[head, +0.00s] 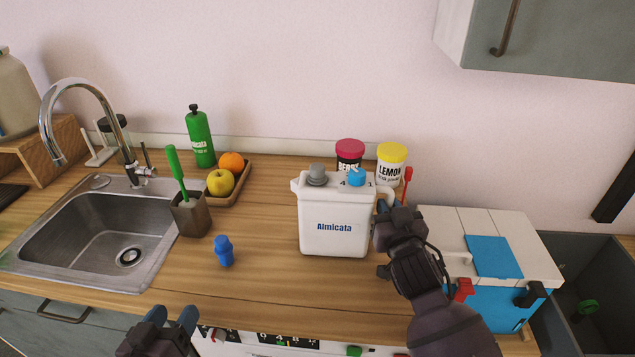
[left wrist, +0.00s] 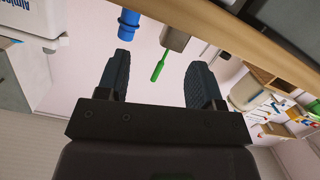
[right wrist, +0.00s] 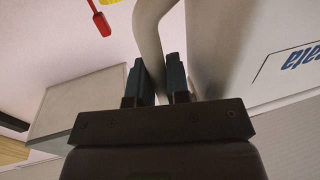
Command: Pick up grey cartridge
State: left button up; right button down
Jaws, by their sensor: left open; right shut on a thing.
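The grey cartridge (head: 317,174) sits upright on the top left of a white Almicata container (head: 336,238). A blue cartridge (head: 356,177) sits on the same top, to its right. My right gripper (head: 384,228) is shut on the container's handle (right wrist: 152,35), at the container's right side. The container's white body (right wrist: 230,50) also fills the right of the right wrist view. My left gripper (head: 172,316) is open and empty at the counter's front edge, well below and left of the grey cartridge. Its spread fingers (left wrist: 160,75) show nothing between them in the left wrist view.
A loose blue cartridge (head: 224,252) stands on the counter left of the container. A brush holder (head: 190,215), fruit tray (head: 242,190) and sink (head: 80,235) lie farther left. Jars (head: 391,165) stand behind, and a white-and-blue box (head: 495,255) is at right. The front counter is clear.

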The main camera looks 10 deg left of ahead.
pick_arm(q)
jog(key=w+d+r+m+h, duration=0.3)
jog(key=w+d+r, duration=0.5)
jog(key=d, duration=0.3)
jog(key=m+t+h, duration=0.1)
jog(key=m, duration=0.1)
send_near(314, 171)
jog(key=shift+x, duration=5.95)
jog(key=c, duration=1)
notch_tip(314, 171, up, 10)
jog(key=shift+r, duration=0.1)
jog(key=shift+c, duration=0.2)
